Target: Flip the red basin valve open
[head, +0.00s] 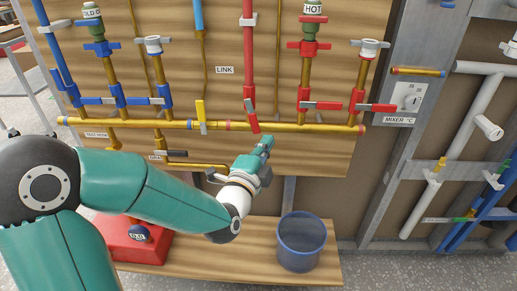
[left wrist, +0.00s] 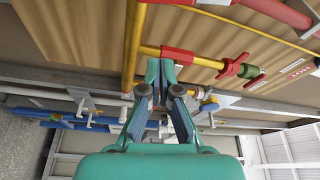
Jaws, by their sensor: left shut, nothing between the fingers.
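Several red valves sit on the board in the head view, and I cannot tell from the labels which is the basin one. One red lever (head: 251,122) hangs steeply below the red pipe, tilted a little. A red valve (head: 304,98) on the HOT pipe has a grey and red lever across it. Another red valve (head: 358,101) stands to its right, its lever pointing right. My left gripper (head: 267,143) is shut and empty, just below the horizontal brass pipe. In the left wrist view its fingertips (left wrist: 160,66) are close to a red fitting (left wrist: 177,55); contact is unclear. My right gripper is out of view.
The brass pipe (head: 275,127) runs across the board, with a yellow lever (head: 200,112) on it. Blue valves (head: 118,95) are at left. A blue bucket (head: 301,242) and a red box (head: 128,240) stand on the shelf. A metal post (head: 395,140) is at right.

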